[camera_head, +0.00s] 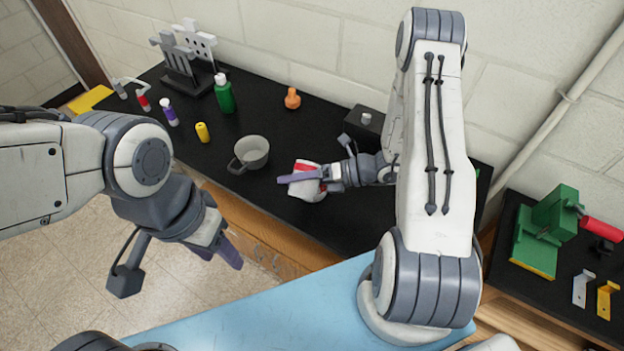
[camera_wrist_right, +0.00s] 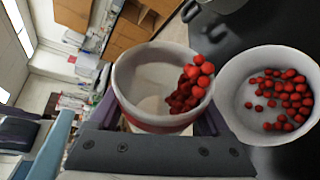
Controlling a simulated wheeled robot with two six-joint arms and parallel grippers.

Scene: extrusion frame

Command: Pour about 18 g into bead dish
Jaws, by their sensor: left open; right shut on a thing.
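My right gripper (camera_head: 305,179) is shut on a white cup with a red band, which shows clearly in the right wrist view (camera_wrist_right: 135,75). The cup is tilted toward the bead dish (camera_wrist_right: 235,88). Red beads (camera_wrist_right: 188,88) are gathered along the cup's inner wall and reach its rim on the dish side. The pale round dish stands on the black bench beside the cup and holds many loose red beads (camera_wrist_right: 285,97). In the head view, cup and dish overlap and are hard to separate. My left gripper (camera_head: 224,252) is open and empty, in front of the bench.
A grey mug (camera_head: 252,153) stands left of the cup. A yellow bottle (camera_head: 203,132), a green bottle (camera_head: 224,95) and an orange bottle (camera_head: 292,98) stand farther back. A dark box (camera_head: 362,128) is behind my right gripper. A green vise-like tool (camera_head: 545,232) is at the right.

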